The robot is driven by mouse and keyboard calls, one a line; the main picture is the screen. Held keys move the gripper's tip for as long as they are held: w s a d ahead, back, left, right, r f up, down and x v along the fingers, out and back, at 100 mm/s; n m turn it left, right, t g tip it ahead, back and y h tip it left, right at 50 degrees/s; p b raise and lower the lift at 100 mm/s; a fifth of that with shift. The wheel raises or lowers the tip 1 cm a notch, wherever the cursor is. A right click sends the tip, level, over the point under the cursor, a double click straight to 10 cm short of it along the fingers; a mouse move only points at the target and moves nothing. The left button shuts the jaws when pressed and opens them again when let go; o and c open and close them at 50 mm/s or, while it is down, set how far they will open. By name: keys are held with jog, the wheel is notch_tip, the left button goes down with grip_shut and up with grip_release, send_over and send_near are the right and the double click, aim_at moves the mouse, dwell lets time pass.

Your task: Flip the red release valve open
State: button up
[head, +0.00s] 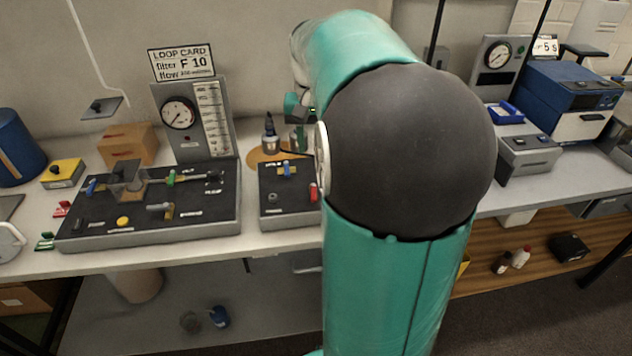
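A red handle (313,192), which looks like the release valve, stands upright on the small dark panel (290,211) near its right edge. My arm rises just to its right, and I cannot tell whether the valve is open or closed. A blue valve handle (286,168) sits at the back of the same panel. The end of my arm, with my gripper (298,124), shows small behind that panel, partly hidden by my own arm. Its fingers are too small and covered to read.
A larger dark panel (205,208) with blue, green and yellow fittings lies left. Behind it stand a gauge board (195,120) and cardboard box (127,145). A dark bottle (270,135) stands behind the small panel. A grey box (528,153) and blue machine (570,95) stand right.

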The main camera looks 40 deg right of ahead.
aim_at(314, 194)
notch_tip(314, 194, down, 14)
jog(key=shift+a+r, duration=0.1)
jog(key=shift+r, duration=0.05)
dwell(0.3)
grip_shut()
